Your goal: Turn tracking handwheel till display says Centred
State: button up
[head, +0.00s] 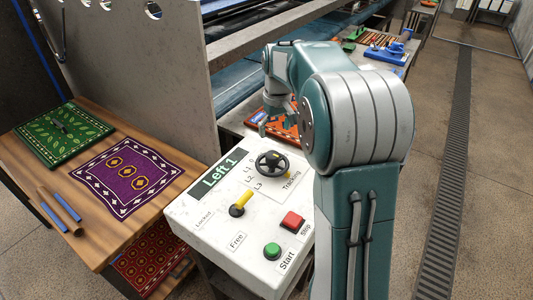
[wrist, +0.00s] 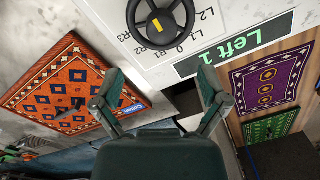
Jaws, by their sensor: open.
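The black tracking handwheel (head: 271,164) sits on the white control panel (head: 190,205). It also shows at the top of the wrist view (wrist: 160,20), with a yellow mark on its hub. A scale with L and R marks around 0 is printed beside it. The display (head: 218,174) reads "Left 1", and it also reads so in the wrist view (wrist: 233,45). My gripper (wrist: 157,85) is open and empty, its two fingers spread apart. In the head view it is beyond the handwheel, apart from it, and partly hidden by my arm.
On the panel are a yellow lever (head: 240,205) near the "Locked" and "Free" labels, a green Start button (head: 272,251) and a red Stop button (head: 292,220). A wooden table (head: 95,220) with green and purple rugs stands left. An orange rug (wrist: 70,85) lies beyond the panel.

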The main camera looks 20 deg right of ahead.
aim_at(272, 154)
jog(key=f, duration=0.5)
jog(key=shift+s+d+f, duration=0.1)
jog(key=shift+d, duration=0.1)
jog(key=f, duration=0.1)
jog(key=a+f, duration=0.1)
jog(key=f, duration=0.2)
jog(key=shift+a, duration=0.3)
jog(key=shift+d+f, duration=0.2)
jog(key=shift+d, duration=0.3)
jog(key=c, duration=0.7)
jog(key=shift+a, duration=0.1)
jog(key=c, duration=0.4)
jog(key=shift+a, duration=0.2)
jog(key=shift+c, duration=0.2)
